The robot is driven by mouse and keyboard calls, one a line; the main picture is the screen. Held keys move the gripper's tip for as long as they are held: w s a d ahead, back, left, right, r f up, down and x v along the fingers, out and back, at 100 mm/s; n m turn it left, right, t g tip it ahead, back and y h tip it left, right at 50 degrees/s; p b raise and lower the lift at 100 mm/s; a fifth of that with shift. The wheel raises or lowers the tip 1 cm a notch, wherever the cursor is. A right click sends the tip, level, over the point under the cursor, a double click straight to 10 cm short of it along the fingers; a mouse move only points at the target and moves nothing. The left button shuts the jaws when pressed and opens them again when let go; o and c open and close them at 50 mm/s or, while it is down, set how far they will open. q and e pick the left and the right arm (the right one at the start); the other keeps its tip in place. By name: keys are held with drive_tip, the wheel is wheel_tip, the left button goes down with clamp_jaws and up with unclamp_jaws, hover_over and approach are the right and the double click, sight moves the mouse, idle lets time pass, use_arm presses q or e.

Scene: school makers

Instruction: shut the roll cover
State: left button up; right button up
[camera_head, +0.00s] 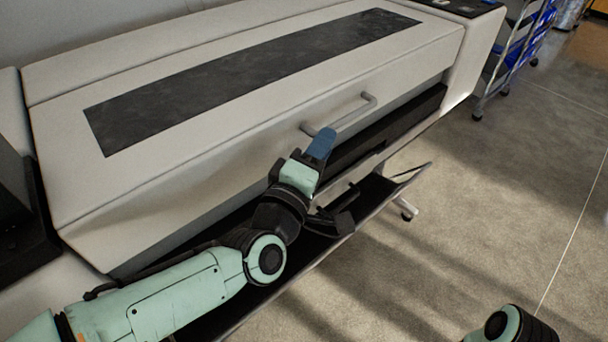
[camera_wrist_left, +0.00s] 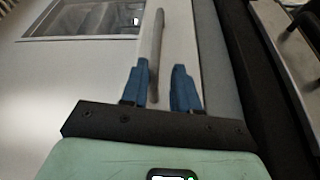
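The roll cover (camera_head: 190,172) is the long pale lid of a large machine, with a dark window strip (camera_head: 250,75) on top. A dark gap shows under its front edge. A thin grey bar handle (camera_head: 371,99) is on its front face. My left gripper (camera_head: 320,146) is at the near left end of the handle and hides part of it. In the left wrist view, the two blue fingers (camera_wrist_left: 160,88) are apart, with the handle (camera_wrist_left: 157,38) between them, closer to the left finger. I cannot tell whether they touch. My right gripper is out of view.
A dark tray (camera_head: 372,190) juts out below the cover, under my left wrist. A control panel (camera_head: 460,7) is at the machine's far end. A metal cart with blue bins (camera_head: 515,48) stands at the upper right. The grey floor (camera_head: 480,200) on the right is clear.

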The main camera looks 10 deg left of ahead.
use_arm(q)
drive_tip(key=v, duration=0.7)
drive_tip(key=shift+s, duration=0.3)
drive_tip(key=shift+a, duration=0.1)
